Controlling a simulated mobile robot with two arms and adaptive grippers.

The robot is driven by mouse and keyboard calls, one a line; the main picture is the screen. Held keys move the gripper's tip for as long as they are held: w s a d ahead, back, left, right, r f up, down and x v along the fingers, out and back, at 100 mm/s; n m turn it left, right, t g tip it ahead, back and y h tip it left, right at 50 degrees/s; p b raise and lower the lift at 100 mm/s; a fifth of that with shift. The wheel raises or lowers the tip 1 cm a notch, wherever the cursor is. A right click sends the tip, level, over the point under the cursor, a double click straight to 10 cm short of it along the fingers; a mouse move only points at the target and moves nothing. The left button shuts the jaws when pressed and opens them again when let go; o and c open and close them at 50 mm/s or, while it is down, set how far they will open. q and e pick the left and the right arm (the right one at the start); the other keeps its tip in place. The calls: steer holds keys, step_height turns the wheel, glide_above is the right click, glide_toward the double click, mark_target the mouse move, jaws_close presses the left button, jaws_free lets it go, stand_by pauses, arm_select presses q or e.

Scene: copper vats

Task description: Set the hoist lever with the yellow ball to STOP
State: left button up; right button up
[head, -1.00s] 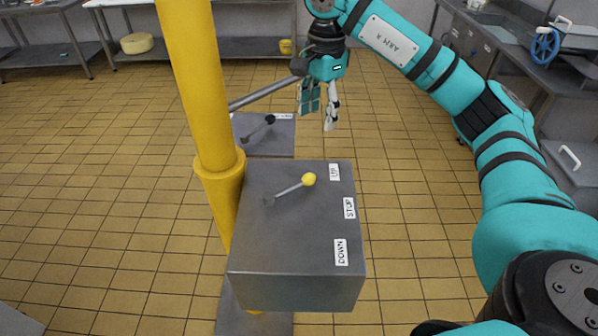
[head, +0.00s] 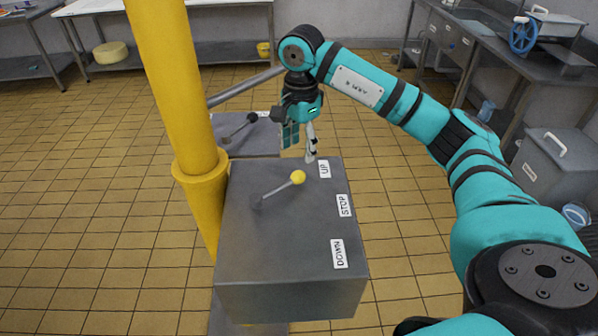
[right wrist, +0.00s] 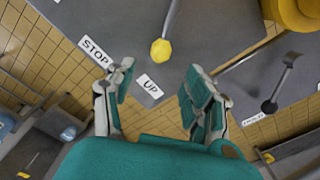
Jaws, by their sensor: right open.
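The hoist lever is a grey rod with a yellow ball (head: 298,177) on its end, on top of a grey metal box (head: 285,225). The lever points toward the UP label (head: 325,169). The STOP label (head: 345,205) and DOWN label (head: 339,254) lie along the same right edge. My right gripper (head: 301,148) is open and empty, above the box's far edge just beyond the ball. In the right wrist view the yellow ball (right wrist: 161,51) shows past the open fingertips, not between them. The left gripper is out of view.
A yellow post (head: 180,110) rises at the box's left side. Behind it is a second grey panel with a black-knobbed lever (head: 240,128), left of my right gripper. Steel counters (head: 480,50) line the back and right. Tiled floor is clear around.

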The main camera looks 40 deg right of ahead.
mark_target(299, 172)
step_height(299, 172, down, 9)
steer(key=shift+w+p, duration=0.15)
steer(key=shift+p, duration=0.65)
jaws_close()
